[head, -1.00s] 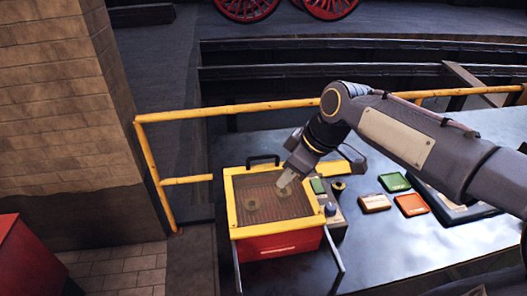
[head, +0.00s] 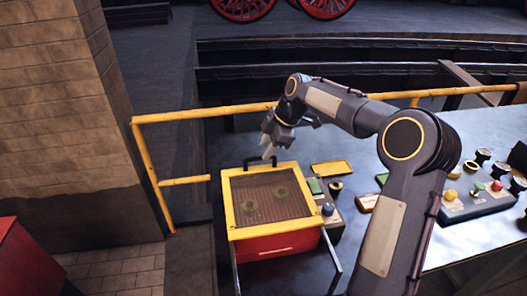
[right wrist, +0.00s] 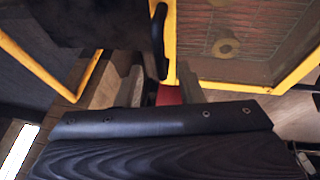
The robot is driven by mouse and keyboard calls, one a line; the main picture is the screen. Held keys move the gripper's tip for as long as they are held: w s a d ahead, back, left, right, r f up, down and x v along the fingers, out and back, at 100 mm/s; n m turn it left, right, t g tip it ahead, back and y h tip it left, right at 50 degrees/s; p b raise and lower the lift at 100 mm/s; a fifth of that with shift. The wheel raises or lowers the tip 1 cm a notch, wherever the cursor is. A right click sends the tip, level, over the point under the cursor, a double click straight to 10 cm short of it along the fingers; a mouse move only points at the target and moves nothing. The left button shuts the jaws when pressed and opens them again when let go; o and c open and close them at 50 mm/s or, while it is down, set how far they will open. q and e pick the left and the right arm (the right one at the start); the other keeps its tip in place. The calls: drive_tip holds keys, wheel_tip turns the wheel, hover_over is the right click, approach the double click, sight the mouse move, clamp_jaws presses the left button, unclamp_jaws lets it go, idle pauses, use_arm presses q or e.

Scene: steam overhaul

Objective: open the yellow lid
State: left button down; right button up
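The yellow lid (head: 232,207) is a frame with a see-through mesh panel. It lies shut on the red box (head: 275,246) at the table's left end. Its black handle (head: 250,162) stands at the far edge. My right gripper (head: 268,153) points down right at the handle, its fingers apart. In the right wrist view, the handle (right wrist: 158,42) and lid edge (right wrist: 170,45) show just beyond the gap between the fingers (right wrist: 160,88). I cannot tell whether they touch the handle. Round pieces show through the mesh. My left gripper is not in view.
A control box (head: 333,222) with a blue knob stands against the red box's right side. A yellow tray (head: 332,168) lies behind it. A button panel (head: 478,200) is at the right. A yellow railing (head: 205,113) runs behind the table.

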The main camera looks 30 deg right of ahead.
drive_tip(key=shift+x, duration=1.25)
clamp_jaws()
